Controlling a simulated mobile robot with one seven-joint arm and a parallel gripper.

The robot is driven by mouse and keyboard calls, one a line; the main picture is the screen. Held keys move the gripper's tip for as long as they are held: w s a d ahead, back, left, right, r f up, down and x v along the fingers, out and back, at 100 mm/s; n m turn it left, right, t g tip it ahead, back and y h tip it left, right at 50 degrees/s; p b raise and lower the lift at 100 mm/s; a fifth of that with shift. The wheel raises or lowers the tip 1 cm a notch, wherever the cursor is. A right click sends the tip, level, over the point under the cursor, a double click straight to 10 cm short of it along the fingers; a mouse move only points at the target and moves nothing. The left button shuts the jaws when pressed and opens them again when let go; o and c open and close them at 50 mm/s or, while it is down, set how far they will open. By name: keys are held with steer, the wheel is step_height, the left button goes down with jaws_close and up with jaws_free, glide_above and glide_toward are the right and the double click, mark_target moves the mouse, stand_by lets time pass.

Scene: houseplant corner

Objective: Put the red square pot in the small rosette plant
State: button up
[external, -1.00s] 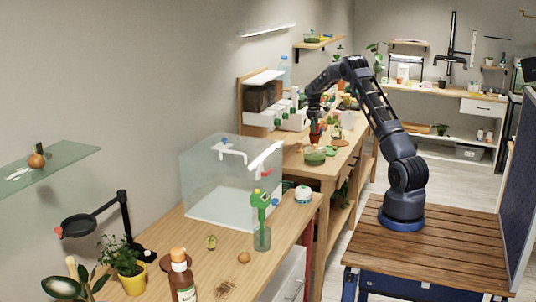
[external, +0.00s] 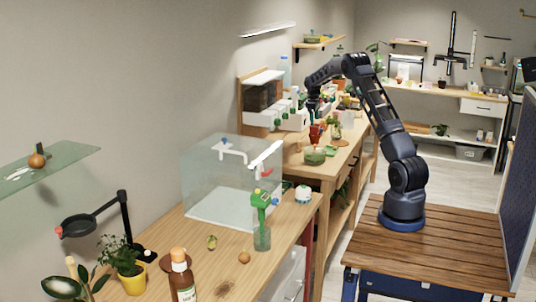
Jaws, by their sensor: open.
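A small red pot (external: 315,135) is on the far wooden bench, near its front part, just behind a green bowl. It is too small to tell its square shape or what it holds. My gripper (external: 312,114) points down just above the red pot, its fingers open. I cannot tell whether the fingertips touch the pot. I cannot single out the small rosette plant among the small green things on that bench.
The green bowl (external: 314,156) stands in front of the pot. White bins (external: 291,121) stand to the left at the wall. A clear tank (external: 232,178) and a brown bottle (external: 182,277) are on the nearer bench. Several small items crowd the bench behind my gripper.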

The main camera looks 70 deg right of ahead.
step_height(320, 180, up, 8)
steer(key=shift+w+a+f, duration=0.15)
steer(key=shift+w+a, duration=0.05)
steer(key=shift+a, duration=0.15)
steer(key=s+a+r+t, duration=0.1)
steer(key=a+r, duration=0.5)
steer(key=a, duration=0.4)
steer(key=a+r, duration=0.5)
steer(key=a, duration=0.4)
steer(key=s+a+r+t, duration=0.1)
steer(key=a+r, duration=0.5)
steer(key=a, duration=0.4)
steer(key=s+a+r+t, duration=0.1)
steer(key=s+a+r, duration=0.1)
steer(key=s+a, duration=0.5)
steer(key=s+a+r, duration=0.2)
steer(key=s+a, duration=0.1)
steer(key=a, duration=0.7)
steer(key=s+a+f+t, duration=0.1)
steer(key=s+a+f, duration=0.3)
steer(key=s+a, duration=0.5)
steer(key=s+a+f+t+y, duration=0.1)
steer(key=s+a+f, duration=0.3)
steer(key=s+a, duration=0.5)
steer(key=s, duration=0.6)
steer(key=shift+a, duration=0.3)
